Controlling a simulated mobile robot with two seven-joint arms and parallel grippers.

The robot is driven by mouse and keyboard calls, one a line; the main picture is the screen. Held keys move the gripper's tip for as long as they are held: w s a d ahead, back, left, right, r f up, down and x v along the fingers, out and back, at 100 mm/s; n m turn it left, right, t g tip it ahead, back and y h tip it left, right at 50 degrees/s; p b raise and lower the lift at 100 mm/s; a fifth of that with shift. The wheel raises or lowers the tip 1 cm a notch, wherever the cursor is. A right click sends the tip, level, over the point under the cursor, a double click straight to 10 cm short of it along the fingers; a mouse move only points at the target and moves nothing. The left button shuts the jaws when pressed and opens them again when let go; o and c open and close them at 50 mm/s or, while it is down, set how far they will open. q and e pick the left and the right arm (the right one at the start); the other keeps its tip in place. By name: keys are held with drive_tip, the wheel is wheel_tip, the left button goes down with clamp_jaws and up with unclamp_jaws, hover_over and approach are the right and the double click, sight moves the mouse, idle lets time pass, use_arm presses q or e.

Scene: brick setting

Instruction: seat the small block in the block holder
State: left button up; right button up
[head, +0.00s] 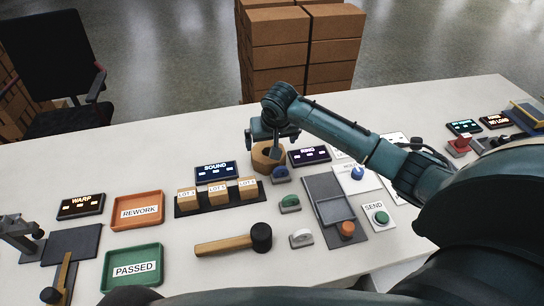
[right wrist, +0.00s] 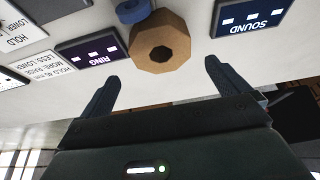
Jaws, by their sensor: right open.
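Small wooden blocks (head: 217,193) labelled LOT stand in a row on a dark tray (head: 190,210) left of the middle of the table. An octagonal wooden piece (head: 262,167) with a round hole stands behind them to the right; it also shows in the right wrist view (right wrist: 143,55). I cannot tell which of these is the block holder. My right gripper (head: 275,150) is over the octagonal piece. In the right wrist view my right gripper (right wrist: 162,72) is open, with nothing between its fingers and the octagonal piece beyond the fingertips. My left gripper is not in view.
A mallet (head: 225,245) lies in front of the tray. An orange REWORK tray (head: 137,224) and a green PASSED tray (head: 132,286) are at the left.

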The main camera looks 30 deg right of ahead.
sight(268, 152)
drive_tip(key=x, duration=0.9)
drive_tip(key=shift+a+b, duration=0.1)
drive_tip(key=shift+b, duration=0.25)
drive_tip(key=shift+r, duration=0.1)
drive_tip(key=shift+r, duration=0.1)
drive_tip(key=c, duration=1.1)
